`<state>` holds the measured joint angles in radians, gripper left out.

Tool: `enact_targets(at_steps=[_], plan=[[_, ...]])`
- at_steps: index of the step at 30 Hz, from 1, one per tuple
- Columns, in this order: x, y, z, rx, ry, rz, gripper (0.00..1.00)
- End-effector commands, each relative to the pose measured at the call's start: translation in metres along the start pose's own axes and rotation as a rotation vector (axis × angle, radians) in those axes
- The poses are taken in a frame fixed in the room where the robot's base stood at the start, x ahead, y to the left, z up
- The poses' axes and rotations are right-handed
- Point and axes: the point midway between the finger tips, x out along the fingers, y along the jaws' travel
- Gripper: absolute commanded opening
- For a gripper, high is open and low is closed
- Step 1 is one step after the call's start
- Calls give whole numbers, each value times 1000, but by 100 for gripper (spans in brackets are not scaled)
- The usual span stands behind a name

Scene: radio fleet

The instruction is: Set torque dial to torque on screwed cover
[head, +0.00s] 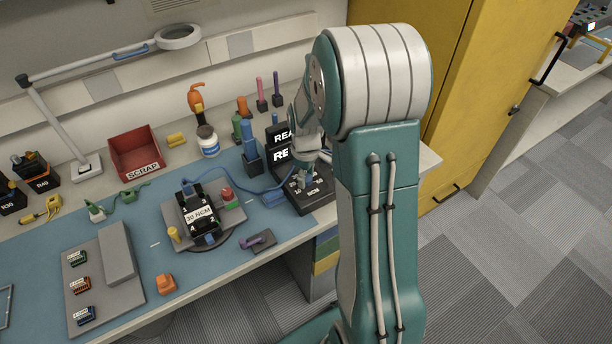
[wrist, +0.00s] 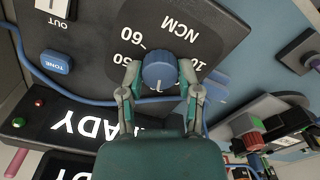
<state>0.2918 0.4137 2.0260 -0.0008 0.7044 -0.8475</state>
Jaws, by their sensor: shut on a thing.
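The blue torque dial (wrist: 159,72) sits on a black panel (wrist: 215,30) marked NCM, with printed values around it, upside down in the wrist view. My gripper (wrist: 160,80) is shut on the dial, one finger on each side. Which value the dial points at is not clear. In the head view my gripper (head: 305,177) reaches down to the black driver station (head: 312,199) and hides the dial. The screwed cover (head: 200,213) lies on a dark device on the blue mat. Its label reads 30 NCM, with numbers at its corners.
Blue cable (wrist: 60,98) runs across the station below the dial, near my fingers. A TONE button (wrist: 56,62) and READY sign (wrist: 75,128) are close by. A red SCRAP bin (head: 136,153), lamp (head: 180,37) and small tools stand on the bench. The floor right of the bench is clear.

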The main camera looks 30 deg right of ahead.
Motion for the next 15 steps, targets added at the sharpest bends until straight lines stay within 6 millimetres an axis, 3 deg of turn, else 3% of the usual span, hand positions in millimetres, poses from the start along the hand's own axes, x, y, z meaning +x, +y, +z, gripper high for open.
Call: enact_targets(at_steps=[15], plan=[[-3,2,-4,-69,11,11,0]])
